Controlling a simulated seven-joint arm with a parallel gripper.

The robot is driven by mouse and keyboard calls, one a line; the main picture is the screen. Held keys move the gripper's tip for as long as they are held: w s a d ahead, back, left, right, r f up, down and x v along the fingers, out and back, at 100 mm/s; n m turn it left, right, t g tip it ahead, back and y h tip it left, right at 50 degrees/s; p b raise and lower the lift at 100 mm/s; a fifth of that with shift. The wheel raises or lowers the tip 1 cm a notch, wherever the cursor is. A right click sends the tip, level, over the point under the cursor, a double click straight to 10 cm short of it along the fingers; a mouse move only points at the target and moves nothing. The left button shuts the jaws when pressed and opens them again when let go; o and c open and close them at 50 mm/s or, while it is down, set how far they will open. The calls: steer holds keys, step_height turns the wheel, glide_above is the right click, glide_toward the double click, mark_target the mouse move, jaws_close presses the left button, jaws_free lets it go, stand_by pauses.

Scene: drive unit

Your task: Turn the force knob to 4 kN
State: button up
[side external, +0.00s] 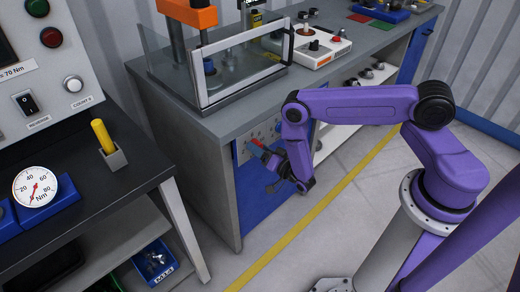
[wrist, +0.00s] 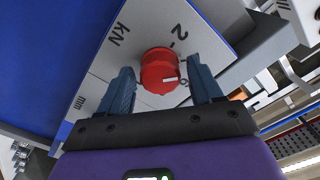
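The red force knob (wrist: 158,68) sits on a light panel marked kN in the wrist view. A 2 and a 6 are readable beside it; no 4 is readable. Its white pointer line lies toward the 6. My gripper (wrist: 159,64) is open, with one finger on each side of the knob and a visible gap on both sides. In the side external view, my gripper (side external: 268,153) is at the front panel (side external: 243,153) of the grey bench, with a small red part at its tip.
A clear-walled test enclosure (side external: 215,65) stands on the bench above the panel. A white box with knobs (side external: 318,47) is to its right. At left is a black-topped table (side external: 85,165) with a dial gauge (side external: 35,187). The floor before the panel is open.

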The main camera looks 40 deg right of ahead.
stand_by(0.3)
steer(key=s, duration=1.7)
steer(key=shift+s, duration=0.15)
